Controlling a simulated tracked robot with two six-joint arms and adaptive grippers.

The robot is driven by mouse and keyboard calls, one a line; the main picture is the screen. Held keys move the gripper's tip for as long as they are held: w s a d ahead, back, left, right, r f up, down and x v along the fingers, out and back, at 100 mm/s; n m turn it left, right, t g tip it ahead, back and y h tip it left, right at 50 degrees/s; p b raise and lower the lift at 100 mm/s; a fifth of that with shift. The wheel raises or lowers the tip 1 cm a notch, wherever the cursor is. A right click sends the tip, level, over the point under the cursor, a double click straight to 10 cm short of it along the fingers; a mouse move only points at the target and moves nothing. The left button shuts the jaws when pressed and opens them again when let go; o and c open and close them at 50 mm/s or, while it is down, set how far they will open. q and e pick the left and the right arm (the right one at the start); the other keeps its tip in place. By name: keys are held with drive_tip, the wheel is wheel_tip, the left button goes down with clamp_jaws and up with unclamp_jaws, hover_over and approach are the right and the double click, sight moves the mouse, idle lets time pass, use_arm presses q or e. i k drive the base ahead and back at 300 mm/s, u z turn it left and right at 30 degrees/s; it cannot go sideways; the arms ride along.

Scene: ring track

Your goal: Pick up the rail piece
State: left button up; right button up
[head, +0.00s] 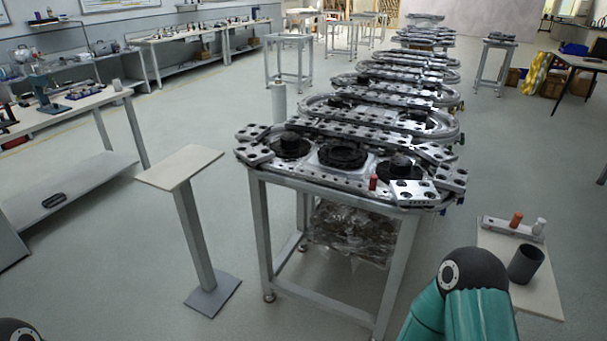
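Silver rail pieces with dark holes form ring tracks on a long row of tables. On the nearest table (258,203), a separate-looking silver piece with dark round holes (414,193) lies at the front right corner, slightly askew. Other rail pieces (335,134) lie along the back of this ring. A pale flat bar (496,227) lies on a small stand at the right. I cannot tell which of these is the task's rail piece. Neither gripper is in view. Part of my teal right arm shows at the bottom right, and a dark arm joint shows at the bottom left edge.
The right stand (543,299) holds a dark cup (525,264), an orange bottle (516,220) and a white bottle (539,226). A small red cylinder (373,182) stands on the nearest track. An empty pedestal (180,167) stands left of it. The floor between is clear.

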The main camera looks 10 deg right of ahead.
sight(312, 176)
drive_tip(key=u, duration=0.25)
drive_tip(key=i, duration=1.45)
drive_tip(key=z, duration=0.45)
